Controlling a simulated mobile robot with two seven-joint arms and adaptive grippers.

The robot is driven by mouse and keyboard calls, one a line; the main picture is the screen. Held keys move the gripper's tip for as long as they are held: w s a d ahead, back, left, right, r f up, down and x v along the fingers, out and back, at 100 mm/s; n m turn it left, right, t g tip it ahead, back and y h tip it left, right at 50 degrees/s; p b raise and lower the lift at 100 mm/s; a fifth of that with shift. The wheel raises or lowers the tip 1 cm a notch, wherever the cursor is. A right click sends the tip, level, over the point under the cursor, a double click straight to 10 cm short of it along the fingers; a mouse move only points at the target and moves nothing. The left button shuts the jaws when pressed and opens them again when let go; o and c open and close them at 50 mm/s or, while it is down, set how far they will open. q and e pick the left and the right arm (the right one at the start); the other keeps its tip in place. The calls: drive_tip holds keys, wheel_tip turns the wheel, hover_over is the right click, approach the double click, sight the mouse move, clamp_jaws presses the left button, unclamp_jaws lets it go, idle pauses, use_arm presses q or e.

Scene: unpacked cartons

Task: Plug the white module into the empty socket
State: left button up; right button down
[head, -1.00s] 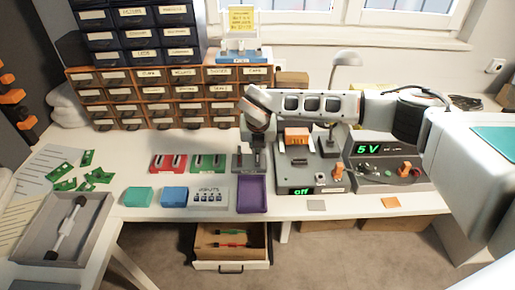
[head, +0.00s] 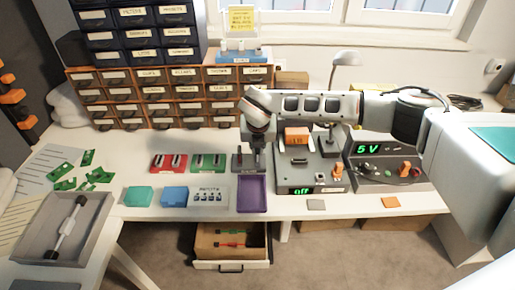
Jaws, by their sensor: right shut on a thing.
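My right gripper (head: 257,160) points down over a dark grey socket block (head: 237,163) in the middle of the bench. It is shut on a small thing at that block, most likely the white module. The fingers mostly hide it, and I cannot tell whether it is seated in a socket or just above it. A red block (head: 157,163) and a green block (head: 197,162), each with upright parts on top, stand in a row to the left. My left gripper is not in view.
A purple tray (head: 252,208) lies in front of the grey block. A grey device (head: 325,179) reading "off" and a "5 V" supply (head: 380,171) stand to the right. Drawer cabinets (head: 160,126) rise behind. An open drawer (head: 231,265) juts out below the bench.

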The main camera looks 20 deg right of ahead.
drive_tip(key=shift+f, duration=0.1)
drive_tip(key=c, duration=2.1)
unclamp_jaws()
drive_tip(key=shift+c, duration=0.2)
